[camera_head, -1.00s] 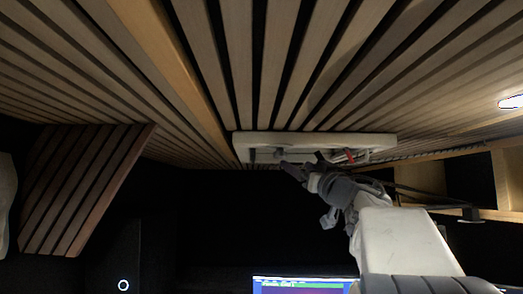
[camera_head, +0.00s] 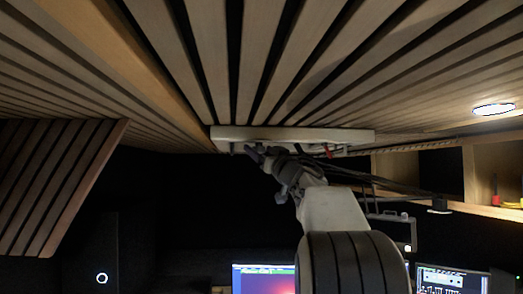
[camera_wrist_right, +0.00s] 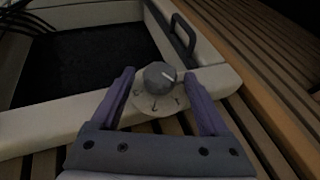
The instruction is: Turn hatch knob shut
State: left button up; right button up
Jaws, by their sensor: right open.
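The hatch is set in the slatted ceiling; its pale frame (camera_head: 290,133) shows in the head view. In the right wrist view, the grey round knob (camera_wrist_right: 159,75) sits on a pale dial plate (camera_wrist_right: 158,105) with dark marks, at the edge of the hatch frame (camera_wrist_right: 60,122). A white pointer line on the knob points toward the lower right. My right gripper (camera_head: 254,153) is raised just under the frame. Its purple fingers are open, one on either side of the knob; I cannot tell whether they touch it. My left gripper is not in view.
A dark handle (camera_wrist_right: 183,36) stands on the frame beside the knob. A slatted panel (camera_head: 65,180) hangs at the left. Lit monitors (camera_head: 262,279) stand low in front, and a wooden shelf (camera_head: 470,207) is at the right. A ceiling lamp (camera_head: 494,109) glows at the right.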

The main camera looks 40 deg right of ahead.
grip_shut()
jog(key=shift+h, duration=0.3)
